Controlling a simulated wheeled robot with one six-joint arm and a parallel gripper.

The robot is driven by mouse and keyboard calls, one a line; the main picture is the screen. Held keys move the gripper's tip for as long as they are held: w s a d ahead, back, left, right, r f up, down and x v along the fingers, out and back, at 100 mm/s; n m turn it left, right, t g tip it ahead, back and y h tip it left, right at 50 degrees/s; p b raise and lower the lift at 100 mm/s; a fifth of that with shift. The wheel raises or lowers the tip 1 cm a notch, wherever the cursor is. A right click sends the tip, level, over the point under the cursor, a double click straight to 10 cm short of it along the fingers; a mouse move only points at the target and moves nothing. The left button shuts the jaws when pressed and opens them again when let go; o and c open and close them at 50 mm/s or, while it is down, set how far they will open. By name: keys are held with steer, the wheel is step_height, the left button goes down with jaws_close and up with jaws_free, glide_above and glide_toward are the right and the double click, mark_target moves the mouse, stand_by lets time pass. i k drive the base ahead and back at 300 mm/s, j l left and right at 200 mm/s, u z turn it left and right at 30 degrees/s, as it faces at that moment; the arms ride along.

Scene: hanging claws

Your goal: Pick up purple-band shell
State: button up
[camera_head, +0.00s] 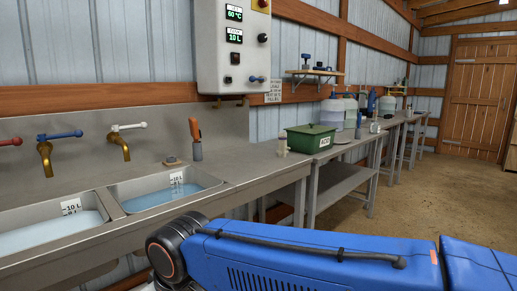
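No shell with a purple band can be made out in the head view. My blue arm crosses the lower right of the picture, with a dark joint at its left end. My gripper is out of view, so its opening and anything in it are hidden.
A steel counter (245,165) holds two water-filled sinks, the nearer-right one (170,195) beside an orange-handled brush (195,130). A small pale cup (282,147) stands near a green bin (310,138). Jugs (334,112) stand farther back. Open floor (430,190) lies right.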

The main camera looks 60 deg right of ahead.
mark_target(282, 151)
steer(key=z, duration=1.9)
